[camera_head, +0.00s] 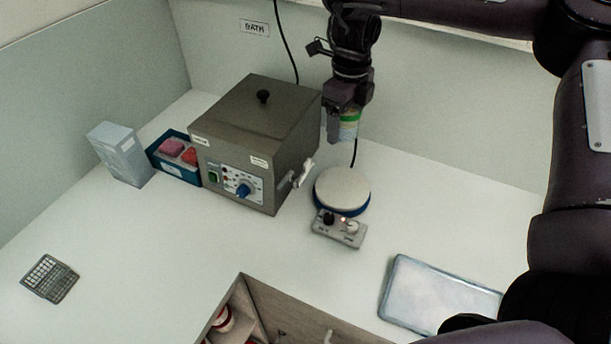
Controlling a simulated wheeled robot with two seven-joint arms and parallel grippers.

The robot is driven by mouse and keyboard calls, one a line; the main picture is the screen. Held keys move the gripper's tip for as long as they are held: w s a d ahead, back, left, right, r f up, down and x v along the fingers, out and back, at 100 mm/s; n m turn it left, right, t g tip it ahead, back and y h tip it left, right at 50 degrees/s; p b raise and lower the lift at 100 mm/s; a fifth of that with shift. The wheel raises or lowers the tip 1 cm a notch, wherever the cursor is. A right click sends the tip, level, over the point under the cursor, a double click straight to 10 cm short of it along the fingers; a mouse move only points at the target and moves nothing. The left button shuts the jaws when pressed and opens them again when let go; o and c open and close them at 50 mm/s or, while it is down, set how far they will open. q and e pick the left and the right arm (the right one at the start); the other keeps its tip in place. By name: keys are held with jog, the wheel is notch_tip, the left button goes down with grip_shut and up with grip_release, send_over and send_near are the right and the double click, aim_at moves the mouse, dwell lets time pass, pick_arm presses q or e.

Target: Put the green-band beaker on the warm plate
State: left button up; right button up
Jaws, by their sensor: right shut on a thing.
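The green-band beaker (349,118) is in my right gripper (341,121), which is shut on it. A green band shows at its top, with a pale part below; the gripper hides some of it. The gripper points down and holds the beaker in the air, above and behind the warm plate as seen here. The warm plate (342,188) is a round pale disc with a blue rim on a small grey control box (339,229) with knobs. Nothing rests on the plate. My left gripper is not in view.
A grey water bath (257,119) with a lidded top stands left of the plate. A blue bin with red and pink items (175,149) and a pale box (121,152) stand further left. A tray (431,293) lies front right. An open drawer (248,312) is at the front.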

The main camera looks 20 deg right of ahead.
notch_tip(320, 180, down, 9)
jog(key=s+d+b, duration=0.1)
jog(key=b, duration=0.2)
send_over(338, 194)
notch_tip(338, 194, down, 7)
jog(key=shift+f, duration=0.1)
notch_tip(338, 194, down, 3)
jog(key=shift+f+b, duration=0.1)
jog(key=shift+b, duration=0.35)
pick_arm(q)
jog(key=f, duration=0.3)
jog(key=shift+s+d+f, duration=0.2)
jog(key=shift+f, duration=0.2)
pick_arm(e)
jog(key=shift+w+d+f, duration=0.1)
jog(key=shift+f, duration=0.1)
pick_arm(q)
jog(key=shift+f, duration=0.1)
pick_arm(e)
jog(key=shift+f, duration=0.1)
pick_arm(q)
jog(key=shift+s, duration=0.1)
pick_arm(e)
jog(key=o, duration=1)
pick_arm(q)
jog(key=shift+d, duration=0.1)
